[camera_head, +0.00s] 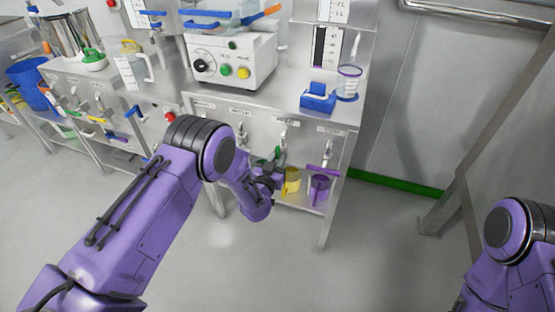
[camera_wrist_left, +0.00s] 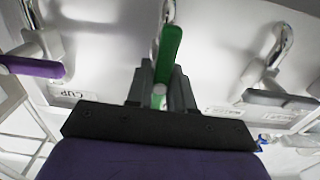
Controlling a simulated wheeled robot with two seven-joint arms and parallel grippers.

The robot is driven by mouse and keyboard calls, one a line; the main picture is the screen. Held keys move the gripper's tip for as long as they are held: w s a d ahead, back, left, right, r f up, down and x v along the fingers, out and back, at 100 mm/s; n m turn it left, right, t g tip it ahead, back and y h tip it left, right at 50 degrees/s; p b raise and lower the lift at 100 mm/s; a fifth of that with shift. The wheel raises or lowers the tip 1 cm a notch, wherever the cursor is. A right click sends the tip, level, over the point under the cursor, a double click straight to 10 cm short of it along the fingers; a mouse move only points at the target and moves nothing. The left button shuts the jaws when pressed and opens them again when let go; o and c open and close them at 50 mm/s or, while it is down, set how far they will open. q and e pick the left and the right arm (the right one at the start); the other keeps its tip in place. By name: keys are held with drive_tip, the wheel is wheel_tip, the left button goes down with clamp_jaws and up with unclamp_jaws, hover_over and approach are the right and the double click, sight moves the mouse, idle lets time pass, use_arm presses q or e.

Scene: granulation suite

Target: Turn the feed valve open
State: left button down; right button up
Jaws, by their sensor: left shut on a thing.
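The valve row is on the front panel of the steel bench (camera_head: 262,101). My left gripper (camera_head: 276,170) reaches this panel from the left and front. In the left wrist view my left gripper (camera_wrist_left: 160,88) is shut on a green valve handle (camera_wrist_left: 170,50), with one finger on each side of it. The handle runs upright there, towards a curved metal spout. A purple handle (camera_wrist_left: 34,66) and a grey handle (camera_wrist_left: 282,99) lie crosswise on either side. I cannot read the green valve's label. My right gripper is outside the view; only its arm shows at the right.
A yellow cup (camera_head: 291,181) and a purple cup (camera_head: 319,188) stand on the low shelf by my gripper. The floor (camera_head: 285,265) in front is clear.

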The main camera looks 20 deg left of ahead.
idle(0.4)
use_arm(q)
drive_tip(key=c, duration=1)
unclamp_jaws()
drive_tip(key=shift+s, duration=0.15)
drive_tip(key=s, duration=1)
drive_tip(key=shift+s+a, duration=0.15)
